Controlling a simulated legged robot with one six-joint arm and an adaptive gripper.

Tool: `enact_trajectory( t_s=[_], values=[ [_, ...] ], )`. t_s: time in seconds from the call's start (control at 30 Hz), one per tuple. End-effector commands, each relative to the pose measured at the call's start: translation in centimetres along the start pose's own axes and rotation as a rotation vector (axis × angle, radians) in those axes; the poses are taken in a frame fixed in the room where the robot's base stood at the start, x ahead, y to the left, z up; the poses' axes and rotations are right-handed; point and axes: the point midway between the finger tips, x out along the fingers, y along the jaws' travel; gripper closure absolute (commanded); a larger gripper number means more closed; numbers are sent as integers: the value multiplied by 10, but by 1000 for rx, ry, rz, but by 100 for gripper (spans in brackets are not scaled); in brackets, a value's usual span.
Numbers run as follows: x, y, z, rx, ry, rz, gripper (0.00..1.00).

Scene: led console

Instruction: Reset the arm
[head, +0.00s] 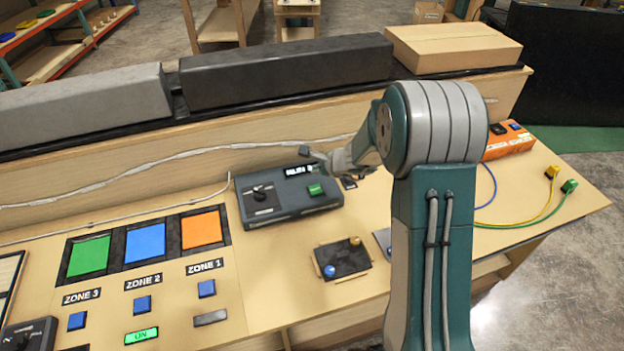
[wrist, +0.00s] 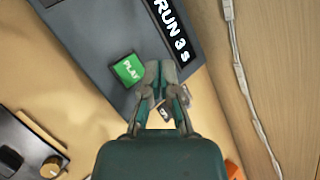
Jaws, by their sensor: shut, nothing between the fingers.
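My arm reaches from the right over the bench in the head view. My gripper (head: 318,157) is above the back right corner of a dark grey console box (head: 290,207). It is shut and empty. In the wrist view, the fingertips of my gripper (wrist: 160,72) are together just right of the green PLAY button (wrist: 128,69). I see a gap beside the button but cannot judge the height. The box's display reads RUN 3 s (wrist: 172,28). The box also has a black knob (head: 262,193).
Green (head: 89,256), blue (head: 145,244) and orange (head: 201,229) panels lie at left above zone labels and blue buttons. A green ON button (head: 141,335) is lit. A small black box (head: 342,259) is in front. Cables (head: 545,205) and an orange box (head: 508,143) are at right.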

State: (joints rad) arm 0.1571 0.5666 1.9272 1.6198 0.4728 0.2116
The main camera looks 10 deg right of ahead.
Motion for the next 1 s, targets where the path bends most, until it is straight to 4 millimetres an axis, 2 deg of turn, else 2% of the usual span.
enact_trajectory(
  t_s=[0.2,0.33,0.53,0.7,1.0],
  values=[
    [-2,0,2,-9,-3,0,100],
    [-20,-2,21,-97,-24,7,100],
    [-72,5,65,-356,-72,39,100],
    [-116,20,95,-580,-97,75,100],
    [-191,58,126,-964,-102,148,100]
  ],
)
